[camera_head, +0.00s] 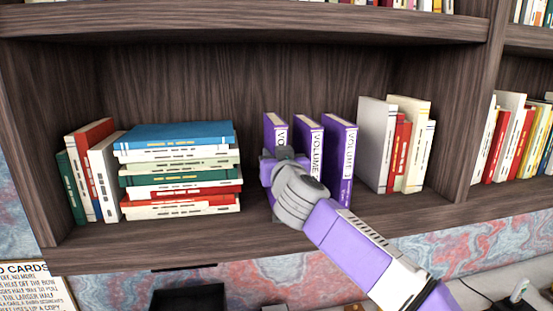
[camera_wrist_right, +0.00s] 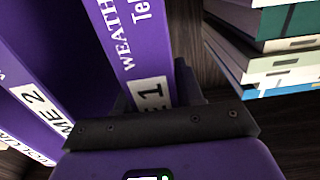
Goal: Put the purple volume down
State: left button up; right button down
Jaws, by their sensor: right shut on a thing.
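Three purple volumes stand upright in a row on the shelf in the head view. The leftmost purple volume (camera_head: 275,125) is in my right gripper (camera_head: 281,157), which is shut on it around its spine. In the right wrist view the held volume (camera_wrist_right: 128,38) shows a white label with a "1", between the dark fingers. The middle purple volume (camera_head: 309,135) and the right purple volume (camera_head: 341,150) stand just to its right. The held volume's lower end is hidden behind my gripper, so I cannot tell whether it touches the shelf. My left gripper is not in view.
A flat stack of books (camera_head: 178,180) lies to the left, with a strip of free shelf before the purple row. White and red books (camera_head: 402,150) stand close on the right. The shelf board above (camera_head: 250,22) limits the height.

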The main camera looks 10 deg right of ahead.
jog(key=shift+w+f, duration=0.2)
jog(key=shift+f, duration=0.05)
jog(key=c, duration=0.7)
grip_release()
jog(key=shift+f, duration=0.15)
jog(key=s+b, duration=0.1)
jog(key=s, duration=1.1)
